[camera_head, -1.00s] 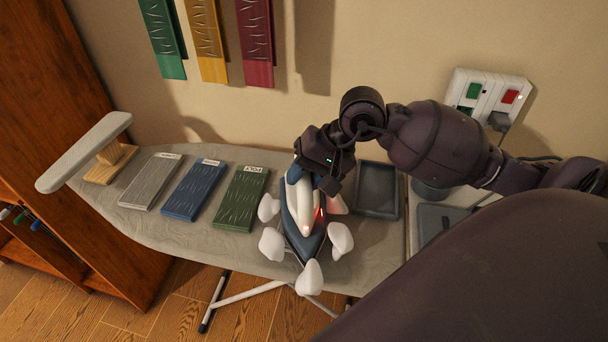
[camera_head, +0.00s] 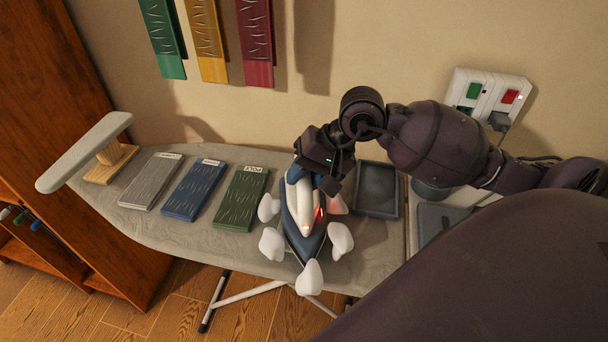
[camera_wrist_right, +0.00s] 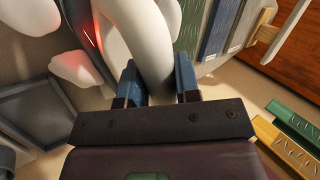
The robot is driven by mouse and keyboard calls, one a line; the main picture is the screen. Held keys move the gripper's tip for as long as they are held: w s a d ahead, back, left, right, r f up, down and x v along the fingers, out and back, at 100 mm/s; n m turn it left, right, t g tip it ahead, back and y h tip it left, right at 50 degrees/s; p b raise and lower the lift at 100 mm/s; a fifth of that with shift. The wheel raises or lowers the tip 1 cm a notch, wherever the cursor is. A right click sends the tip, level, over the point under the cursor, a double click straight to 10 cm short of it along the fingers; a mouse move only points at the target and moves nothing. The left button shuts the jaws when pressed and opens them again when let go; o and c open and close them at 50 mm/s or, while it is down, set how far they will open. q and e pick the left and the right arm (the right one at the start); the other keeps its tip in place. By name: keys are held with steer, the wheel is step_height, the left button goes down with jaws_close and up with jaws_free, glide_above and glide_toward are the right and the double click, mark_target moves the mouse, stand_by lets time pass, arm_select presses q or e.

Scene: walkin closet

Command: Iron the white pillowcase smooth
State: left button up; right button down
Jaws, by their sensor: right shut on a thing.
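A blue and white iron (camera_head: 304,210) with a red glowing light is on the ironing board (camera_head: 235,255), its tip toward the front edge. My right gripper (camera_head: 318,174) is shut on its white handle. In the right wrist view the handle (camera_wrist_right: 145,38) passes between the two blue fingers of the gripper (camera_wrist_right: 158,84). Several white rounded lumps (camera_head: 271,243) ring the iron, one at its tip. No flat white cloth shows; I cannot tell whether these lumps are the pillowcase. My left gripper is not in view.
Grey (camera_head: 151,182), blue (camera_head: 194,190) and green (camera_head: 241,198) slabs lie left of the iron. A small raised board (camera_head: 85,152) stands at the far left. A dark tray (camera_head: 377,190) lies right. Wall sockets (camera_head: 487,98) are behind my arm.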

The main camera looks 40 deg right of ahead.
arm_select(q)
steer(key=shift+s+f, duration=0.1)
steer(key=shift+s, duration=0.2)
arm_select(e)
steer(key=shift+f, duration=0.1)
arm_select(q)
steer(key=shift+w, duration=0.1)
arm_select(e)
steer(key=shift+r+p, duration=0.5)
steer(key=shift+r, duration=1.15)
steer(key=shift+r+p, duration=0.35)
steer(key=shift+r, duration=1.15)
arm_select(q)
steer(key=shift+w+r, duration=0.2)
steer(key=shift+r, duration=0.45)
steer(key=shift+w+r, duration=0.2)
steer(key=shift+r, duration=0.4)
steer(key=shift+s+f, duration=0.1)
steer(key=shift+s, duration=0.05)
